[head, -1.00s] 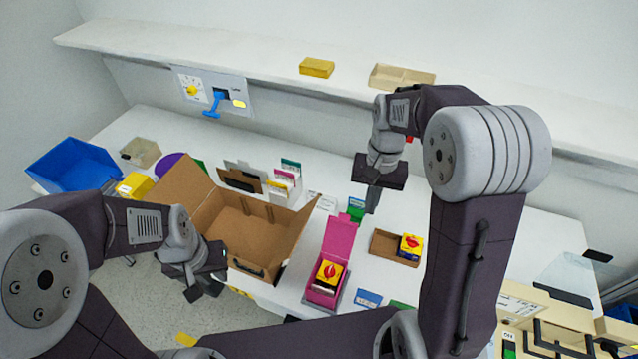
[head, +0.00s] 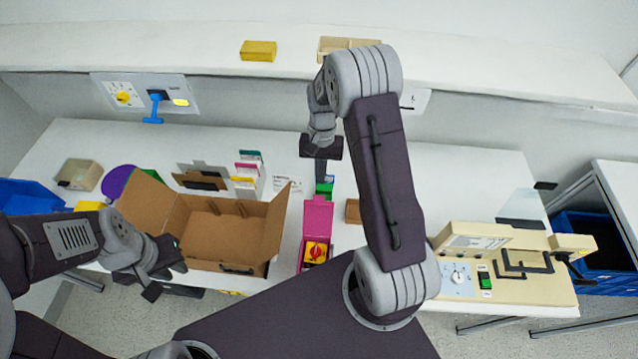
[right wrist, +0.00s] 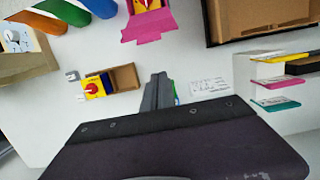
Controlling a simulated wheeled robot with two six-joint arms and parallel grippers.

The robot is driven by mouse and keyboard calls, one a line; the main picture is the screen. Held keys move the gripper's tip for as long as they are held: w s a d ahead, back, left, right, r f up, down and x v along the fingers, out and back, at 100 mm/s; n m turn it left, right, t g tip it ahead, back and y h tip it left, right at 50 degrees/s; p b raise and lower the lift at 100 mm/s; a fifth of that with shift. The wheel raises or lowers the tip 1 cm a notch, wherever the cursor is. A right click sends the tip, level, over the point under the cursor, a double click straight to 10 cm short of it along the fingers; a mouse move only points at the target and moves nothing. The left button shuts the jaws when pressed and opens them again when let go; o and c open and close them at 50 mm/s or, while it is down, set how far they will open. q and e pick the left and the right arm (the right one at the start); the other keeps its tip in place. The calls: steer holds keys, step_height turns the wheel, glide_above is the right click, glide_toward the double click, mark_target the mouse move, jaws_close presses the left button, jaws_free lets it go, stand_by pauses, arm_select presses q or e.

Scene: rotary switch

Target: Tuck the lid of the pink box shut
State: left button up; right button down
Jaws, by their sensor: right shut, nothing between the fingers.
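The pink box (head: 302,254) stands on the white table with its pink lid (head: 318,214) raised open on the far side. A yellow and red item (head: 316,252) sits in it. The box also shows at the top of the right wrist view, with its lid flap (right wrist: 150,27) spread out. My right gripper (head: 321,178) is shut and empty, pointing down beyond the lid and apart from it, near a green packet (head: 325,188). Its fingers also show in the right wrist view (right wrist: 159,92). My left gripper (head: 165,280) is at the table's front edge, left of the pink box; its jaw gap is unclear.
An open cardboard box (head: 215,240) stands close left of the pink box, its right flap leaning toward it. Several upright cards (head: 248,175) stand behind it. A small brown tray (head: 352,211) is right of the pink box, partly hidden by my right arm. A beige machine (head: 500,265) is further right.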

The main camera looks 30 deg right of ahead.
steer(key=s, duration=0.1)
steer(key=s+a+p, duration=0.2)
steer(key=shift+s, duration=0.4)
steer(key=shift+d, duration=0.25)
steer(key=shift+s, duration=0.1)
